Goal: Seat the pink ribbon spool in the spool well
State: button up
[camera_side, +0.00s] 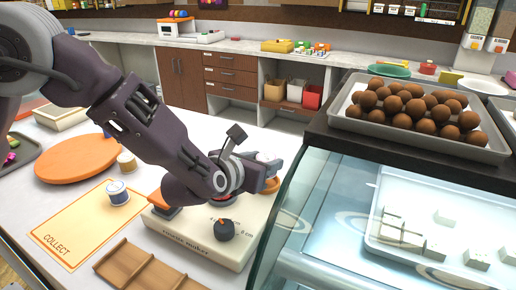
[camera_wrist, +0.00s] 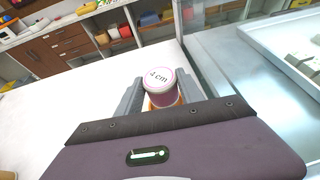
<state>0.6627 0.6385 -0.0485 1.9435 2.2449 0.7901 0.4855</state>
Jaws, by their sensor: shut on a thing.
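The pink ribbon spool (camera_wrist: 160,88) shows in the wrist view between the two fingers of my gripper (camera_wrist: 160,92), its white top marked "4 cm". My gripper is shut on it. In the side view my gripper (camera_side: 264,166) is over the far right end of the cream rosette maker (camera_side: 190,236), and I cannot make out the spool there. An orange rim, likely the spool well (camera_side: 269,186), shows just below the gripper. Some orange also shows under the spool in the wrist view. I cannot tell whether the spool is inside the well or above it.
A glass display case (camera_side: 300,215) stands close at the right, with a tray of brown sweets (camera_side: 420,142) on top. A blue-and-white spool (camera_side: 118,193) stands on the yellow COLLECT mat (camera_side: 75,228). A cream spool (camera_side: 126,162) is by an orange disc (camera_side: 75,160). A wooden tray (camera_side: 148,268) lies in front.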

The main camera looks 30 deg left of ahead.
jog(key=shift+f, duration=1.05)
jog(key=shift+f, duration=0.55)
dwell(0.5)
jog(key=o, duration=1.1)
jog(key=shift+v, duration=5.6)
jog(key=shift+w, duration=0.1)
